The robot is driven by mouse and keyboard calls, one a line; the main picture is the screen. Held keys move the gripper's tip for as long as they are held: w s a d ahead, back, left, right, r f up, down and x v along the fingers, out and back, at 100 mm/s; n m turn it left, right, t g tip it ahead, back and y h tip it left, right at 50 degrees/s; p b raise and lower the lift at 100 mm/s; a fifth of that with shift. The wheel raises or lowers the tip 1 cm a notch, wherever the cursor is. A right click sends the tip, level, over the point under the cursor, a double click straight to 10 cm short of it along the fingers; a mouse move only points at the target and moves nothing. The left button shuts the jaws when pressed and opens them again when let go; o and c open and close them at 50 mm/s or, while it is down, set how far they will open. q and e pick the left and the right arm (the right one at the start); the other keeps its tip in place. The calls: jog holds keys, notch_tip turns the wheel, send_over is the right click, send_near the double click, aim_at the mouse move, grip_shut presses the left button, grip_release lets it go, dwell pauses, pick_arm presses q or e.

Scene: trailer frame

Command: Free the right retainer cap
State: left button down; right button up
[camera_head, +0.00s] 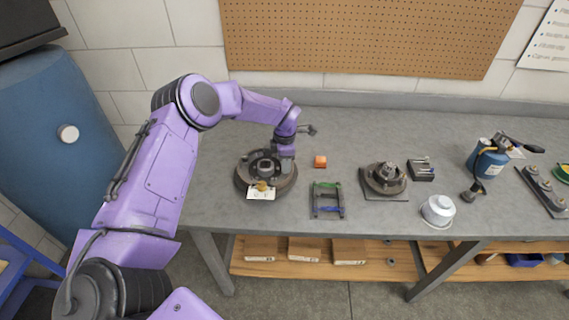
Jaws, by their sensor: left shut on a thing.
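A dark round brake drum assembly (244,185) lies on the grey workbench at the left, with a raised hub in its middle. My left gripper (284,157) points down over the right side of this assembly. It is shut on a small part there, at the place of the right retainer cap. The fingers and the part between them are too small and covered to see clearly. A small brass-coloured piece and a white tag (261,194) are at the front of the drum. My right gripper is not in view.
A pegboard (370,38) hangs behind.

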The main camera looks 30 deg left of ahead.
pick_arm(q)
jog(key=shift+d+f+n+b, duration=0.15)
jog(key=shift+f+n+b, duration=0.15)
jog(key=shift+b, duration=0.3)
jog(key=n+b, duration=0.6)
jog(key=b, duration=0.1)
jog(key=shift+n, duration=0.4)
jog(key=n+b, duration=0.5)
jog(key=n, duration=0.1)
jog(key=shift+b, duration=0.3)
jog(key=shift+r+n+b, duration=0.15)
jog(key=shift+n+b, duration=1.25)
jog(key=shift+n, duration=0.6)
jog(key=shift+r, duration=0.1)
jog(key=c, duration=0.9)
grip_release()
jog(key=shift+w, duration=0.15)
